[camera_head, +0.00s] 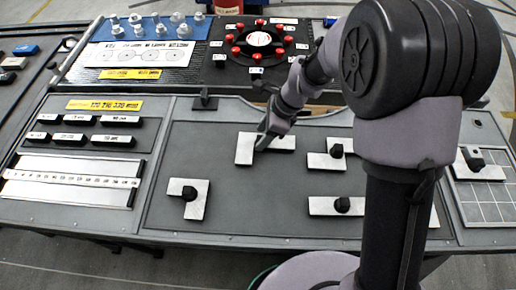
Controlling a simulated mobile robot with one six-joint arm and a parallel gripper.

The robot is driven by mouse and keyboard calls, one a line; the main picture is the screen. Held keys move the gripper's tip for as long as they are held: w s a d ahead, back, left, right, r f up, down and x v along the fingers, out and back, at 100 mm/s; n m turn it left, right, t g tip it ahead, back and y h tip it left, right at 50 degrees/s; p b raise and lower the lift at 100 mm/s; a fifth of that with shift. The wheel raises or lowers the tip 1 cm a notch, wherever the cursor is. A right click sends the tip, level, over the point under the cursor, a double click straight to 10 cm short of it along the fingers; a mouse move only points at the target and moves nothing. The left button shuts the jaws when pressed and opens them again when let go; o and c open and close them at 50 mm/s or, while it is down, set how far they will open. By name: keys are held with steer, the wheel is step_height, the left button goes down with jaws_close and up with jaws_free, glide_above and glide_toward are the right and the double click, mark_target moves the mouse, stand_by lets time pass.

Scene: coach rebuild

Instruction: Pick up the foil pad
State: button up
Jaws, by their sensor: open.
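Several flat silvery pieces, most with a visible black knob, lie on the grey bench panel; I cannot tell by label which is the foil pad. My gripper (264,140) is open and reaches down over one silvery piece (243,152) in the middle of the panel. It hides part of that piece and any knob there. I cannot tell whether the fingers touch it. An L-shaped silvery piece (199,208) lies to the front left. Two more lie to the right, one farther back (318,161) and one nearer the front (320,206), partly behind my arm.
Another knobbed piece (490,173) sits by a gridded plate (487,205) at far right. Black labelled blocks (73,119) and a white ruled strip (70,182) are at left. A round holder with red pieces (258,40) stands behind. The panel's front middle is clear.

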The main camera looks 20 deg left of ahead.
steer(key=shift+x, duration=1.1)
steer(key=shift+r, duration=0.1)
jaws_close()
